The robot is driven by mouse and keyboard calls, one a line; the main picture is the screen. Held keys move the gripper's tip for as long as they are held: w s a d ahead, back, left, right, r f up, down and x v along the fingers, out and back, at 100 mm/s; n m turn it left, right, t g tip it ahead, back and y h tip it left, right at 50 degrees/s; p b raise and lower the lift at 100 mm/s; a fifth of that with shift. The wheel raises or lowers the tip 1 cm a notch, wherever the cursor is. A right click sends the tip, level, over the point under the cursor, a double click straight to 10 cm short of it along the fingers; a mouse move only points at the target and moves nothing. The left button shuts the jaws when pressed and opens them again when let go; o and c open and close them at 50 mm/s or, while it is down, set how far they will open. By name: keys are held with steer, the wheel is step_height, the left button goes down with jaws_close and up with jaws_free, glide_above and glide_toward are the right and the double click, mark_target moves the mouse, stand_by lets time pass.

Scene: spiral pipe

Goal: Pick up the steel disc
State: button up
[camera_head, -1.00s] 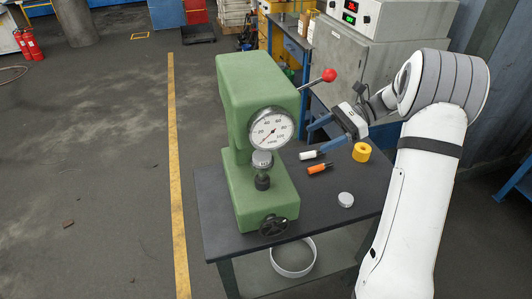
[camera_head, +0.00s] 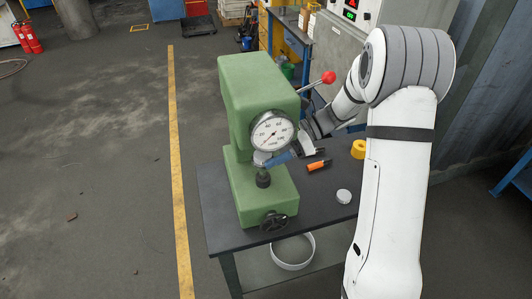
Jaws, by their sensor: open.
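The green tester (camera_head: 262,95) with a round dial stands on the dark table. A second pale grey disc (camera_head: 343,196) lies flat on the table to the right of the tester.
An orange-and-black tool (camera_head: 319,165) and a yellow ring (camera_head: 358,149) lie on the table (camera_head: 219,220) to the right of the tester. The red-knobbed lever (camera_head: 328,77) sticks out above my gripper. A handwheel (camera_head: 274,221) projects at the tester's front. A pale ring lies on the shelf below.

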steer(key=shift+s+a+f, duration=0.1)
steer(key=shift+a+f, duration=0.05)
steer(key=shift+a, duration=0.2)
steer(key=shift+c, duration=0.2)
steer(key=c, duration=1.2)
